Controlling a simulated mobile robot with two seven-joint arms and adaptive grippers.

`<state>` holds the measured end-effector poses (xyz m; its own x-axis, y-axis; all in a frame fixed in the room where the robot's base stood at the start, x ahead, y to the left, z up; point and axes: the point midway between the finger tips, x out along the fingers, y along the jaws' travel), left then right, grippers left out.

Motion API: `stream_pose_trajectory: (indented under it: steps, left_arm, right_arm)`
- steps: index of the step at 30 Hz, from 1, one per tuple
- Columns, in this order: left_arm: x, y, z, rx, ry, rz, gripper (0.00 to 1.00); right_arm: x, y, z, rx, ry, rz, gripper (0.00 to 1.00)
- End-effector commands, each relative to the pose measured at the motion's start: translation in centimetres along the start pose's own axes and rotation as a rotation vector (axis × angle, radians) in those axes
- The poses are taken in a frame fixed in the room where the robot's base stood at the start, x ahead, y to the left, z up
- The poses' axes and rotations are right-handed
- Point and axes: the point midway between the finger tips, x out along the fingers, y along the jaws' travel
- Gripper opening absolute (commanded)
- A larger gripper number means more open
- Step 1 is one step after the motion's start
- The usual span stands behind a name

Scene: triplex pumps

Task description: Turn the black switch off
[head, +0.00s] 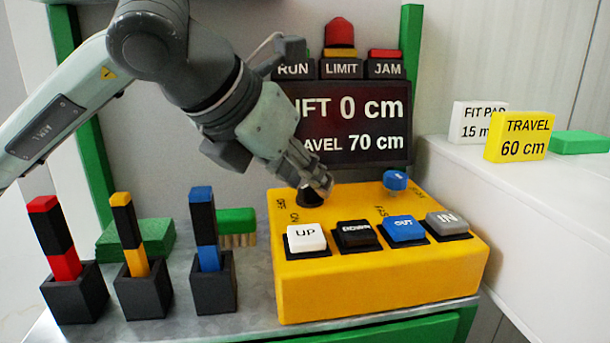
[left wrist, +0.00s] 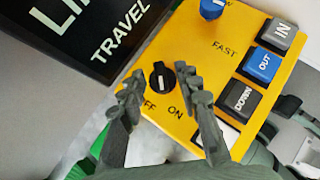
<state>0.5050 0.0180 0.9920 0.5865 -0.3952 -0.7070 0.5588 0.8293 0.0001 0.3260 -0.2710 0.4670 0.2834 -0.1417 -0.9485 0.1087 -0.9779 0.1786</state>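The black switch (left wrist: 162,77) is a round knob with a pale mark on the yellow control box (head: 375,275). The labels OFF and ON are printed beside it; I cannot tell for sure which one the mark points to. In the head view the switch (head: 307,197) shows partly below my left gripper (head: 318,184), at the back left of the box. In the left wrist view my left gripper (left wrist: 160,80) is open, with one finger on each side of the knob and gaps between. My right gripper is not in view.
The box carries UP (head: 306,238), DOWN, OUT and IN buttons and a blue knob (head: 396,180). A dark display (head: 350,125) reading LIFT 0 cm and TRAVEL 70 cm stands behind. Black holders with coloured sticks (head: 212,280) stand left; a white ledge (head: 530,200) lies right.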

Motion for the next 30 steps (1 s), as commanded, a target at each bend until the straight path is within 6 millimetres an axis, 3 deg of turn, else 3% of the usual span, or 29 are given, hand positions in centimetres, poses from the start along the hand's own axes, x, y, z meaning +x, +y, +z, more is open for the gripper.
stream_pose_trajectory:
  steps: [10, 18, 30]
  left_arm:
    - [0.67, -0.03, -0.05, 0.0, 0.001, -0.001, 0.33]
    - [0.64, -0.03, -0.04, 0.0, 0.001, -0.001, 0.01]
    - [0.72, 0.02, -0.1, 0.017, -0.001, -0.02, 0.0]
  right_arm:
    - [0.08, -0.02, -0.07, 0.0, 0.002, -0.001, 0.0]
    - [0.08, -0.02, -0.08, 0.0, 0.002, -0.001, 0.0]
    - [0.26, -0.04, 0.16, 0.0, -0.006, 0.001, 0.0]
